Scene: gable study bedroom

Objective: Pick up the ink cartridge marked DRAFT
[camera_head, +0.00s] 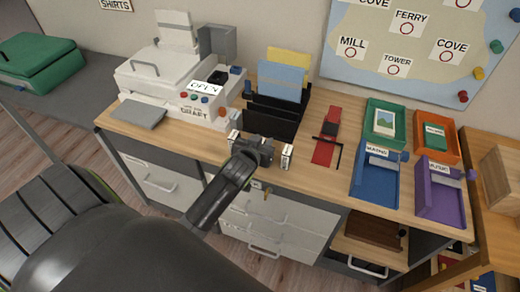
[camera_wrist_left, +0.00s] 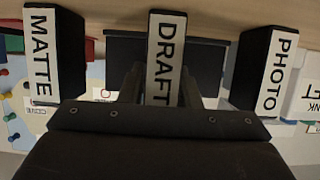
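The ink cartridge marked DRAFT (camera_wrist_left: 165,58) is a black block with a white label, between the fingers of my left gripper (camera_wrist_left: 162,84) in the left wrist view. The fingers lie close along both its sides and look shut on it. It sits level with its neighbours, with no visible lift. In the head view my left gripper (camera_head: 252,150) is low over the desk's front edge and hides this cartridge. The MATTE cartridge (camera_wrist_left: 42,55) and the PHOTO cartridge (camera_wrist_left: 277,70) stand apart on either side. My right gripper is not in view.
On the wooden desk (camera_head: 205,150), a white printer (camera_head: 160,75) stands at the left and a black file holder (camera_head: 270,118) behind the cartridges. A red and black item (camera_head: 327,140) and coloured trays, including a blue one (camera_head: 370,188), lie to the right.

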